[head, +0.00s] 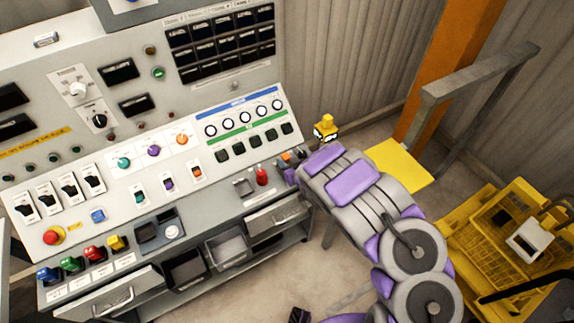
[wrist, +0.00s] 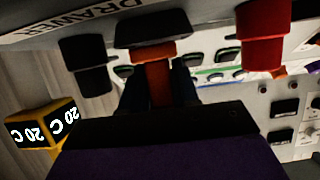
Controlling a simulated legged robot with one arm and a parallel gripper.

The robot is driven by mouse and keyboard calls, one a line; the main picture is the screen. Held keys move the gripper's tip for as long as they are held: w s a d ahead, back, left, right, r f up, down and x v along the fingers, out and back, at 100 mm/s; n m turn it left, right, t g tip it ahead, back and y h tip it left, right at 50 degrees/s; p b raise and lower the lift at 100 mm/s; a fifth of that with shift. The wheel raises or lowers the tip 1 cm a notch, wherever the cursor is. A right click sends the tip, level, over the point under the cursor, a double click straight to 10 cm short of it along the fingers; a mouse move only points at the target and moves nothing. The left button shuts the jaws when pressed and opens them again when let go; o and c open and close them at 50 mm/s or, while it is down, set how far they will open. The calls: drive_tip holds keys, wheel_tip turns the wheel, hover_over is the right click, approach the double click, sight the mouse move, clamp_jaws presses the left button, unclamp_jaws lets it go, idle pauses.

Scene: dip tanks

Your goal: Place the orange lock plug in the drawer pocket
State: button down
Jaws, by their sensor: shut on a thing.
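My gripper (wrist: 158,85) is shut on the orange lock plug (wrist: 159,72), whose orange-red stem shows between the dark fingers in the wrist view. The plug's end meets a black block (wrist: 153,30) by the panel; I cannot tell whether it is seated there. In the head view, a small orange patch (head: 287,156) shows by my gripper (head: 291,172) at the console's right end. Below are a pulled-out drawer front (head: 279,214) and open compartments (head: 228,248); I cannot tell which is the drawer pocket.
A red plug (head: 261,177) stands close beside my gripper, also in the wrist view (wrist: 262,35). A black knob-like part (wrist: 90,65) is on the other side. A yellow "20 C" marker (head: 326,128) stands behind. A yellow crate (head: 500,240) and grey rail (head: 480,72) are to the right.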

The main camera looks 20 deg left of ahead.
drive_tip(key=shift+a+f, duration=0.2)
drive_tip(key=shift+f, duration=0.5)
drive_tip(key=shift+a, duration=0.25)
drive_tip(key=c, duration=0.8)
unclamp_jaws()
drive_tip(key=shift+d+r, duration=0.1)
drive_tip(key=shift+d, duration=0.15)
drive_tip(key=shift+c, duration=0.2)
drive_tip(key=p+v, duration=0.2)
drive_tip(key=v, duration=1)
